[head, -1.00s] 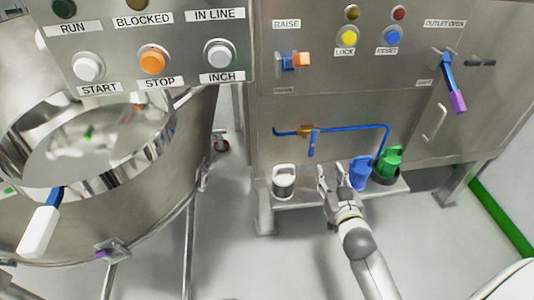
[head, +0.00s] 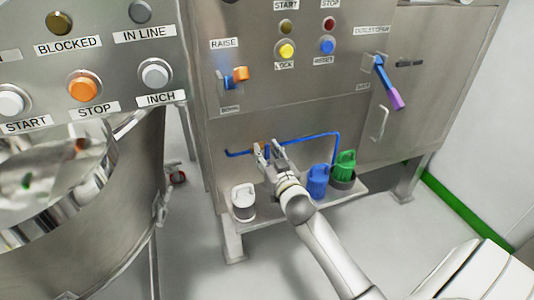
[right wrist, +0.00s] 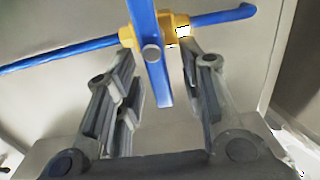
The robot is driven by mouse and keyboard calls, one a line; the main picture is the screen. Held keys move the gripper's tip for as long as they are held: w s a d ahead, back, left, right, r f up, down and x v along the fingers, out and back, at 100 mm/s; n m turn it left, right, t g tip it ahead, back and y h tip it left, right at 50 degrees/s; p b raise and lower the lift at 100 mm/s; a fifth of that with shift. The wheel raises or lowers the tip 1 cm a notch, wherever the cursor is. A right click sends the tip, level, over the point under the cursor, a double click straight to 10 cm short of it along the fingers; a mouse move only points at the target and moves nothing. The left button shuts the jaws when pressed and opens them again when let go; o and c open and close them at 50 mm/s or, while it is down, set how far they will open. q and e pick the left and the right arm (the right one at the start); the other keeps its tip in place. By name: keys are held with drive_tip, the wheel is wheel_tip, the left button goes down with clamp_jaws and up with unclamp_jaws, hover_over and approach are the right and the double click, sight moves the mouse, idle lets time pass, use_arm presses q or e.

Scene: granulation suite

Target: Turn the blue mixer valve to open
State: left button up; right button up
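The blue mixer valve has a blue lever handle (right wrist: 150,50) on a brass body (right wrist: 130,38), set in a thin blue pipe (head: 312,137) on the front of the steel cabinet. In the right wrist view the lever hangs between the two fingers of my right gripper (right wrist: 155,95), which are apart with gaps on both sides. In the head view my right gripper (head: 268,153) is at the valve and hides much of it. My left gripper is not in view.
Below the pipe, a shelf holds a white container (head: 243,203), a blue container (head: 317,181) and a green container (head: 343,165). A blue and purple lever (head: 388,83) is at upper right. A steel vessel (head: 120,210) stands at left.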

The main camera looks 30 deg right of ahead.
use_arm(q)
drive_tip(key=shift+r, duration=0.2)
use_arm(e)
drive_tip(key=shift+w, duration=0.25)
clamp_jaws()
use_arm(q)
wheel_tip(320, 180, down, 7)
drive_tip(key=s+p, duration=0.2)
use_arm(e)
drive_tip(key=shift+w+a+f+n, duration=0.1)
drive_tip(key=shift+a+f+n, duration=0.35)
drive_tip(key=shift+n, duration=2.5)
drive_tip(key=shift+w+a+f+n, duration=0.1)
drive_tip(key=shift+a+f+n, duration=0.35)
drive_tip(key=shift+n, duration=2.45)
drive_tip(key=shift+w+a+f+n, duration=0.1)
drive_tip(key=shift+a+f+n, duration=0.35)
drive_tip(key=shift+n, duration=2.5)
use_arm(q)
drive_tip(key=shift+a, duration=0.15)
use_arm(e)
drive_tip(key=shift+f, duration=0.1)
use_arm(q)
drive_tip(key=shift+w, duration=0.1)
